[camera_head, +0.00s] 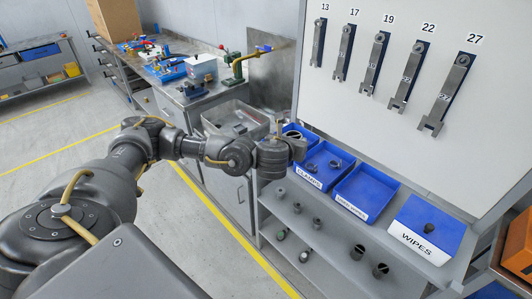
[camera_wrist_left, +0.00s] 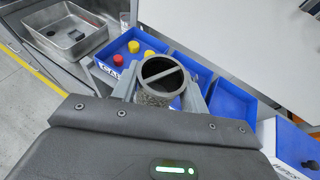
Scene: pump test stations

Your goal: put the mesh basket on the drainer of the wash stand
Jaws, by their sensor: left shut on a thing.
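My left gripper (camera_head: 290,147) is shut on the mesh basket (camera_wrist_left: 160,92), a round grey cup with a dark rim and a bar across its top. In the left wrist view the basket stands upright between the two fingers (camera_wrist_left: 160,90), over the blue bins. In the head view the arm mostly hides it. A grey open metal basin (camera_head: 211,124) sits left of the gripper; it also shows in the left wrist view (camera_wrist_left: 90,43). I cannot tell whether a drainer is part of it. My right gripper is out of view.
Blue bins (camera_head: 352,209) line the shelf below the tool board (camera_head: 400,30); a WIPES box (camera_head: 428,222) stands at their right. Small grey fittings (camera_head: 357,252) stand on the lower shelf. The workbench (camera_head: 200,98) behind the basin holds valves and a green vise.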

